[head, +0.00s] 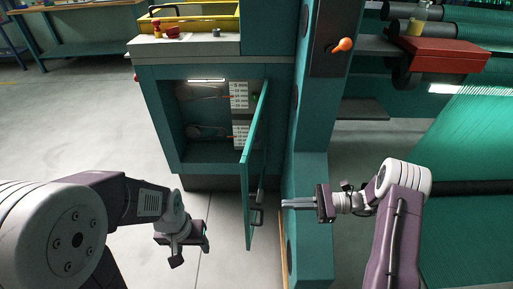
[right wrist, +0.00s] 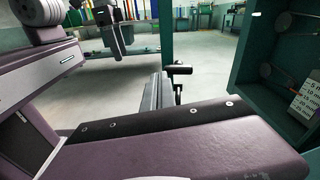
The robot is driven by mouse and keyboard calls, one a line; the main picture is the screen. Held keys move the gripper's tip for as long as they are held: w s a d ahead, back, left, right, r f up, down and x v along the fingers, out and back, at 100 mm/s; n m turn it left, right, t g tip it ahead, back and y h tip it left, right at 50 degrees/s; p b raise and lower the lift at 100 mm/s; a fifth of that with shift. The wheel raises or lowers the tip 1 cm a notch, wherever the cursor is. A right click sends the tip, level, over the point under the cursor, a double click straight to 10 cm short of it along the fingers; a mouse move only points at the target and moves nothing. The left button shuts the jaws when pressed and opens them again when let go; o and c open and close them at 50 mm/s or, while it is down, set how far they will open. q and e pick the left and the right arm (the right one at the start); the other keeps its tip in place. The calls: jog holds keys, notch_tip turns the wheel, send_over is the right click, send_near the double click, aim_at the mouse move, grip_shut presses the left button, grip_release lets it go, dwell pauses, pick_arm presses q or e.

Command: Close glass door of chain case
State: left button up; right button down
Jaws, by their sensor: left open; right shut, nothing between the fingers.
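The teal chain case (head: 170,130) stands in the middle of the head view, its front open on looped chains and white label sheets. Its glass door (head: 254,155) stands swung out towards me, seen nearly edge-on, with a dark handle (head: 257,216) low on its right face. My right gripper (head: 284,204) is shut and empty, pointing left, a little right of the door handle and apparently apart from it. My left gripper (head: 183,250) is open and empty, low and left of the door. The right wrist view shows the case interior (right wrist: 292,55) at its right.
A teal machine column (head: 308,180) stands close right of the door, under an orange-knobbed lever (head: 342,45). A yellow tray (head: 190,17) sits on top of the case. Green netting (head: 470,150) fills the right. The floor left of the case is clear.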

jog(key=s+d+r+m+t+p, duration=0.1)
jog(key=d+r+m+t+p, duration=0.15)
jog(key=r+p, duration=0.35)
pick_arm(q)
notch_tip(320, 180, up, 10)
jog(key=shift+w+f, duration=0.15)
jog(key=shift+f, duration=0.05)
pick_arm(e)
send_near(247, 191)
jog(key=shift+m+y, duration=0.3)
jog(key=shift+m, duration=0.15)
jog(key=a, duration=0.2)
jog(key=w+a+f, duration=0.1)
jog(key=a, duration=0.3)
jog(key=shift+w+a+f, duration=0.15)
jog(key=shift+w+a, duration=0.15)
jog(key=shift+w, duration=0.1)
pick_arm(q)
jog(key=shift+a, duration=0.1)
